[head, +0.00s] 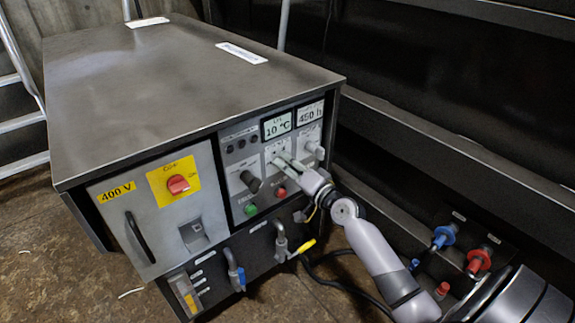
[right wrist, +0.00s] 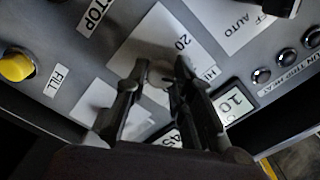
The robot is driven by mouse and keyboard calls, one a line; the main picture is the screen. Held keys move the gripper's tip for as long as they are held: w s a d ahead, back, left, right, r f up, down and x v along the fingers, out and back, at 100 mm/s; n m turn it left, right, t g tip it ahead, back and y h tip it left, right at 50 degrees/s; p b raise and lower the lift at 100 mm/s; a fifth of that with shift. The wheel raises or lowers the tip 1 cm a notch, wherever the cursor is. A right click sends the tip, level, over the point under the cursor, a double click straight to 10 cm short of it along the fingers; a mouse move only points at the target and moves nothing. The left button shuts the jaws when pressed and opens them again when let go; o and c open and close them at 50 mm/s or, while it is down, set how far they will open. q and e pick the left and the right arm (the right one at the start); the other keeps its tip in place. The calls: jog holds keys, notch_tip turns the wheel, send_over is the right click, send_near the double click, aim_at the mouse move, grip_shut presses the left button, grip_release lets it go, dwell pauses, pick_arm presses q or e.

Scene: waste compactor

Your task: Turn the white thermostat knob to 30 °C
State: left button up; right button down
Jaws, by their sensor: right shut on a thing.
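The thermostat's white plate (right wrist: 160,40), marked "20", lies under my right gripper's fingers in the right wrist view. My right gripper (right wrist: 160,80) is shut on the white knob (right wrist: 157,73), which shows only as a small pale piece between the fingertips. In the head view my right gripper (head: 280,161) reaches the panel from the right, just below the display (head: 277,126) that reads 10 °C. The knob is hidden there by the fingers, and its pointer cannot be made out. My left gripper is in neither view.
A second display (head: 310,113) reads 450 h. A black selector knob (head: 250,181), a green button (head: 251,210) and a red button (head: 281,192) sit close by. A red switch (head: 178,184) is on yellow at left. Valves and a cable are below.

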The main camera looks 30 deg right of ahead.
jog(key=c, duration=1.4)
grip_release()
jog(key=shift+s, duration=0.1)
jog(key=s, duration=1.1)
jog(key=shift+s+d, duration=0.4)
jog(key=shift+d, duration=0.05)
